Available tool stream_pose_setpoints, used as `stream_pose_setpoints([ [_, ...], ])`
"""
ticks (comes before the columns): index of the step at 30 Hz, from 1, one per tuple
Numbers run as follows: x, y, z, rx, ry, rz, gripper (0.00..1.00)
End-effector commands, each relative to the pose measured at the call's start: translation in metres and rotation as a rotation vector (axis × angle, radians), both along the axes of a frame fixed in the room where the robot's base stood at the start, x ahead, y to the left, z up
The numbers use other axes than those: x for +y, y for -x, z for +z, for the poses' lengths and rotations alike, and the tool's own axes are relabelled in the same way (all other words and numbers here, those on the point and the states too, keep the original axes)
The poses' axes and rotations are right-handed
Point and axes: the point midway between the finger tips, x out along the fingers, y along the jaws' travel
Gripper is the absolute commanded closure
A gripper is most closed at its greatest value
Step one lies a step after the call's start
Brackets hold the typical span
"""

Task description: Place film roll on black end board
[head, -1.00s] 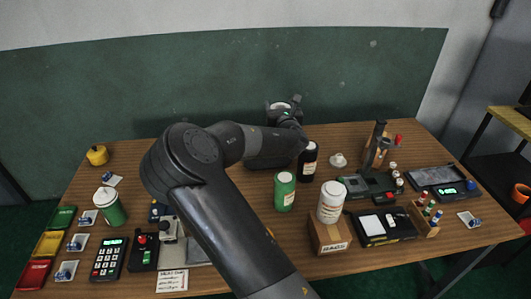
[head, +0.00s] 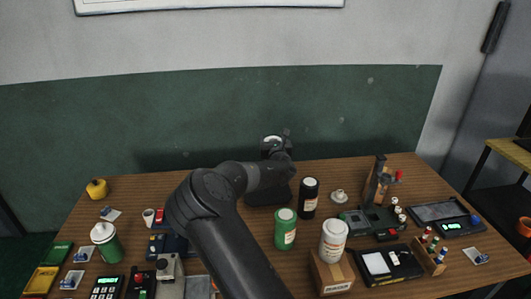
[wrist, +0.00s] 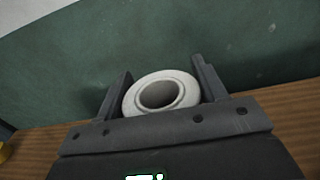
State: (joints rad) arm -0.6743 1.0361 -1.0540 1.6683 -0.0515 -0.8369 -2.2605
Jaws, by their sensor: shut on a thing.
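The film roll (wrist: 161,76) is a white ring with a dark hole, held between the two fingers of my gripper (wrist: 161,70) in the wrist view. In the head view my gripper (head: 277,147) is above the back middle of the table, and a small pale patch there seems to be the roll.
A black bottle (head: 308,198) and a green bottle (head: 285,229) stand just right of my arm. A white jar (head: 333,240) sits on a cardboard box (head: 331,273). A white-lidded green can (head: 104,241) stands at the left. The wall (head: 150,125) is close behind the table.

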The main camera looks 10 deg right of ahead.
Motion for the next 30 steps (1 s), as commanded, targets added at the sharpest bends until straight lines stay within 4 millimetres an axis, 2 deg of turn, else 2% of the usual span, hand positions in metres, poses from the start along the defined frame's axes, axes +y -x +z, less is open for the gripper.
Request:
stream_pose_setpoints([
  [3,0.016,-0.009,-0.01,-0.003,0.0,0.001,1.0],
  [6,0.022,-0.013,-0.014,-0.002,0.001,-0.001,1.0],
  [11,0.024,-0.014,-0.021,-0.002,0.0,-0.002,1.0],
  [19,0.024,-0.014,-0.055,-0.002,0.0,-0.002,1.0],
  [30,0.025,-0.014,-0.059,-0.003,0.001,-0.001,1.0],
])
